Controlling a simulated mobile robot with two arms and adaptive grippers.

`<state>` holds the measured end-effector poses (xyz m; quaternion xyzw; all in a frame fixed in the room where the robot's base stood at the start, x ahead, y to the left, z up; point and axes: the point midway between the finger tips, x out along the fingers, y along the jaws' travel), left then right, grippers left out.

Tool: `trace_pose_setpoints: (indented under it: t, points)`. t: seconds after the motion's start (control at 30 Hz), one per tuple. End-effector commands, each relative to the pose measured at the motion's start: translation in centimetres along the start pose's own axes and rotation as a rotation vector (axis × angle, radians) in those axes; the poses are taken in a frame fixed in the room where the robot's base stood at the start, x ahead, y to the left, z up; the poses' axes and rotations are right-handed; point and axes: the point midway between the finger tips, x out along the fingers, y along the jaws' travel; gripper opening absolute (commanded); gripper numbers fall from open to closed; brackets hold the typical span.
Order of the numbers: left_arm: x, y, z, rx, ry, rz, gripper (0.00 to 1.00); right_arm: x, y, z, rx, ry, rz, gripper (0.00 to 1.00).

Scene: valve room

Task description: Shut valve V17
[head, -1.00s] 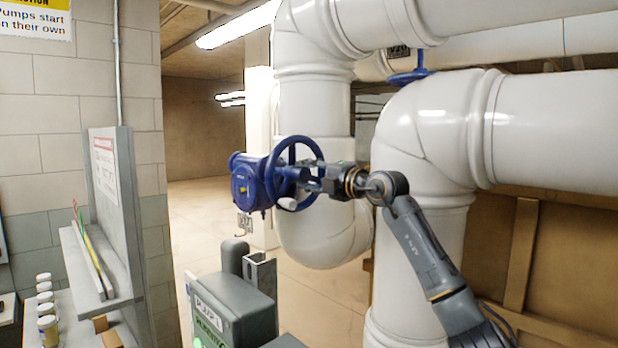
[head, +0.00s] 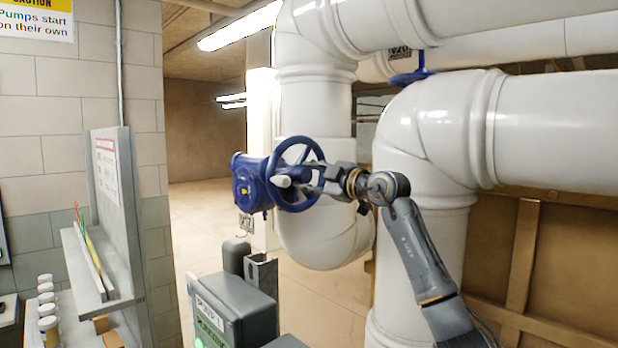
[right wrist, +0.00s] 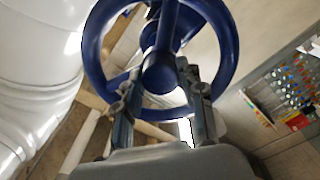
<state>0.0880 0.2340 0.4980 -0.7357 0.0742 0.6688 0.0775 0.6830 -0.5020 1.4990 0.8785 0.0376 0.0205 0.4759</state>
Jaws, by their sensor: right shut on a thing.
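A blue valve (head: 250,182) with a blue handwheel (head: 299,140) stands in the middle of the head view. A small tag (head: 246,223) hangs below its body; it seems to read V17, but the print is small. In the right wrist view, the handwheel (right wrist: 92,50) fills the top, and the fingers of the right gripper (right wrist: 160,92) lie either side of the hub. My left gripper is not in view.
Thick white pipes (head: 430,130) stand close behind and right of my right arm. Another blue handwheel (head: 411,78), near a tag reading V20, sits higher up. A grey pump (head: 235,305) stands below the valve. A grey panel with a shelf (head: 112,215) is at left.

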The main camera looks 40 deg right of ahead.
Motion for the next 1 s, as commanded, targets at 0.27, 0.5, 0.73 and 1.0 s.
trace_pose_setpoints:
  t: [0.27,0.5,0.73,1.0]
  points:
    - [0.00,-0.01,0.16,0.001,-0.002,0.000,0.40,0.04,-0.10,0.04,0.029,0.000,-0.002,0.00]
    - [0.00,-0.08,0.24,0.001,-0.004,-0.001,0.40,0.04,-0.10,0.04,0.030,0.000,-0.002,0.00]
    - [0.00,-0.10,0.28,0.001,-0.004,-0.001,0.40,0.03,-0.07,0.03,0.029,0.000,-0.002,0.61]
    - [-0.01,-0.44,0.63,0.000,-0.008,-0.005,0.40,-0.16,-0.02,0.05,0.027,-0.001,0.000,0.61]
